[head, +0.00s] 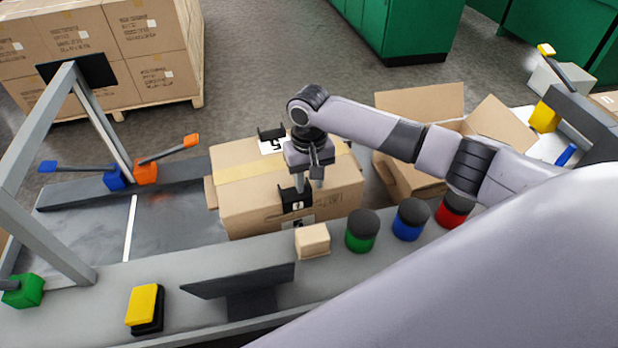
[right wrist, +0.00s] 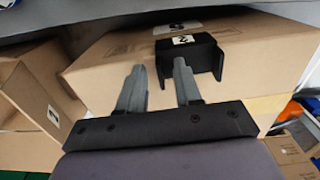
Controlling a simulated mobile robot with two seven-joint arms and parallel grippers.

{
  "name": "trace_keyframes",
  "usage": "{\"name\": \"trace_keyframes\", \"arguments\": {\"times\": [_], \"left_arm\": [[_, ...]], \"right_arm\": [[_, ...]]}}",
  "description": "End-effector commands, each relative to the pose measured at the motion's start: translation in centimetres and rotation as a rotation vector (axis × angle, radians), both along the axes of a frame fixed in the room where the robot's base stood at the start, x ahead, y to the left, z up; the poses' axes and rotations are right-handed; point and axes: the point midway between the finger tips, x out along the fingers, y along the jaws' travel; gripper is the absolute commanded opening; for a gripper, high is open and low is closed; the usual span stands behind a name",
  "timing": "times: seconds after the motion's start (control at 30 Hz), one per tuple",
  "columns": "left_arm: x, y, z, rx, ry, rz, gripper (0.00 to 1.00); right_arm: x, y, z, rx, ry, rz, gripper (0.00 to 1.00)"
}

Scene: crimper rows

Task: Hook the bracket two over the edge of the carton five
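Carton five (head: 235,206) is a closed brown box with tape along its top, marked 5. The black bracket two (head: 296,203), labelled 2, sits at its near top edge and appears to straddle it. It also shows in the right wrist view (right wrist: 205,58). My right gripper (head: 309,181) is right above the bracket. In the right wrist view its fingers (right wrist: 158,72) are spread apart, overlapping one side of the bracket, with no clear grip on it. Whether they touch it is hard to tell. My left gripper is not in view.
Another black bracket (head: 268,134) is at the carton's far edge. An open carton (head: 420,180) stands to the right. Green (head: 362,232), blue (head: 411,220) and red (head: 454,210) jars and a small tan block (head: 312,241) line the near ledge. A grey frame (head: 30,140) stands left.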

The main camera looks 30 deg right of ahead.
Motion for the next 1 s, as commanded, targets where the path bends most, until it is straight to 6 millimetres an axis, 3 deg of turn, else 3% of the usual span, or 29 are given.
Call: {"name": "trace_keyframes", "arguments": {"times": [0.17,0.6,1.0], "left_arm": [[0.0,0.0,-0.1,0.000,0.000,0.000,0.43],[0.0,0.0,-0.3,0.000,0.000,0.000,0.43],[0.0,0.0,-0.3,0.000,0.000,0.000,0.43]], "right_arm": [[0.1,0.0,0.6,0.001,-0.002,0.000,0.34],[0.0,0.0,6.7,0.001,-0.001,0.001,0.34],[0.0,0.0,7.2,0.000,0.000,0.000,0.34]]}}
